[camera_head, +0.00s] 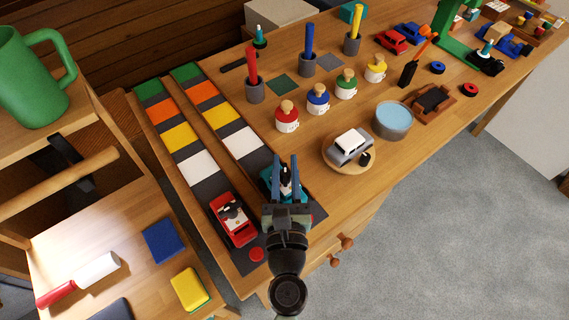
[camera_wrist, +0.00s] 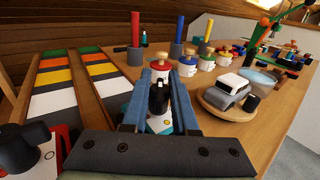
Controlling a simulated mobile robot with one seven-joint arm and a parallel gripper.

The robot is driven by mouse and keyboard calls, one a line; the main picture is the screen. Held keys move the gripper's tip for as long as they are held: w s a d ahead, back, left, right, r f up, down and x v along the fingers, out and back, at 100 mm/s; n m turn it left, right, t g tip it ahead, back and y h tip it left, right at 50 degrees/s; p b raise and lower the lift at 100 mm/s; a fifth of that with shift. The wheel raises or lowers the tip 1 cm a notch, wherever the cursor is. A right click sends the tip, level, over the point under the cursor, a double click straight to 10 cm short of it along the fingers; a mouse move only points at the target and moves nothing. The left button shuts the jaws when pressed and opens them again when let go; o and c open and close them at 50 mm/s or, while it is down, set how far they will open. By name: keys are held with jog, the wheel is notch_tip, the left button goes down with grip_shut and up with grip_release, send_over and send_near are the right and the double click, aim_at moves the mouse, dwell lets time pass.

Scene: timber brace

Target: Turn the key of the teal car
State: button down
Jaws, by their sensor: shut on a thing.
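The teal car (camera_head: 270,184) sits at the near end of the right-hand striped lane, mostly hidden under my gripper in the head view. Its black key (camera_head: 286,183) stands up from its top. In the wrist view the key (camera_wrist: 158,97) is between my blue fingers, above the car's white and teal body (camera_wrist: 160,124). My gripper (camera_head: 285,172) is shut on the key, with a finger on each side of it.
A red car (camera_head: 234,219) with its own dark key stands close on the left lane. A silver toy car (camera_head: 349,147) on a round wooden base is to the right. Several capped pots, including a red one (camera_head: 287,117), stand beyond.

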jog(key=shift+m+h, duration=1.1)
jog(key=shift+h, duration=0.7)
jog(key=shift+d+m+g+h, duration=0.2)
jog(key=shift+m+g+h, duration=0.5)
jog(key=shift+m+h, duration=0.8)
jog(key=shift+h, duration=0.6)
jog(key=c, duration=0.7)
grip_release()
jog(key=shift+c, duration=0.2)
jog(key=shift+s, duration=0.1)
jog(key=b+v, duration=0.2)
jog(key=v, duration=1)
jog(key=shift+s+a+r, duration=0.1)
jog(key=shift+s+a, duration=0.05)
jog(key=shift+s, duration=0.2)
jog(key=shift+o, duration=0.2)
